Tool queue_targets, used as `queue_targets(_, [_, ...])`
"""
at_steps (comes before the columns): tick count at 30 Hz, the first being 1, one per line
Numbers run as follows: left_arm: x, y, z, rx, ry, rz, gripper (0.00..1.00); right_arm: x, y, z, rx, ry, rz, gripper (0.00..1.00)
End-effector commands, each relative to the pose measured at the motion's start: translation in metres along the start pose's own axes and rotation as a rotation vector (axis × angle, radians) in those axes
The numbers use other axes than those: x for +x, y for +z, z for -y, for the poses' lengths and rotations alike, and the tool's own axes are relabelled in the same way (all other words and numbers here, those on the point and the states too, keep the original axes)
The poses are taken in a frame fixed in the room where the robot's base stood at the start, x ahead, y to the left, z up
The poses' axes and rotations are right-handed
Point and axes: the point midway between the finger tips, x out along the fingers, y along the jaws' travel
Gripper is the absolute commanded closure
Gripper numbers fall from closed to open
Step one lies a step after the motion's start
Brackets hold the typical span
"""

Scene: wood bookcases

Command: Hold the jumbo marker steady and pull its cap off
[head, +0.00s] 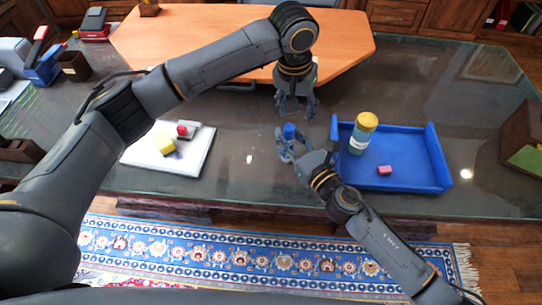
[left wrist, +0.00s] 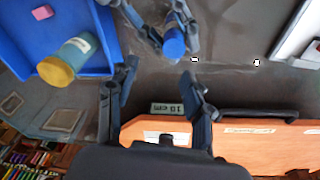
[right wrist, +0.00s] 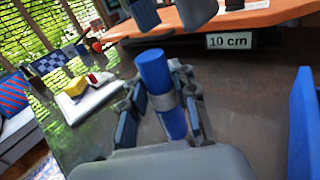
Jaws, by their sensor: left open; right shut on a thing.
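The jumbo marker (head: 289,131) stands about upright above the grey desk; its blue cap (right wrist: 153,67), pale band and blue body (right wrist: 173,122) show in the right wrist view. My right gripper (head: 291,150) is shut around the marker below the cap. My left gripper (head: 296,110) is open and empty, pointing down just behind and above the cap in the head view. In the left wrist view the blue cap (left wrist: 174,43) lies beyond the open left fingers (left wrist: 160,75), apart from them.
A blue tray (head: 432,158) on the right holds a yellow-lidded jar (head: 358,140) and a pink block (head: 384,169). A white board (head: 150,155) on the left carries a yellow block (head: 165,144) and a red-topped item (head: 184,130). A 10 cm label (right wrist: 230,41) stands behind.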

Motion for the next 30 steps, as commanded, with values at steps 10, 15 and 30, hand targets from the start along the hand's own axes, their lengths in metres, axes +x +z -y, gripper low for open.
queue_targets(10, [0.053, -0.028, 0.003, -0.217, 0.118, -0.437, 0.49, 0.0, 0.0, 0.0, 0.0, 0.0, 0.0, 1.0])
queue_targets(15, [0.056, -0.033, 0.027, -0.333, 0.136, -0.66, 0.49, 0.0, 0.0, 0.0, 0.0, 0.0, 0.0, 1.0])
queue_targets(30, [0.02, 0.035, 0.121, -0.429, -0.02, -1.232, 0.49, 0.0, 0.0, 0.0, 0.0, 0.0, 0.0, 1.0])
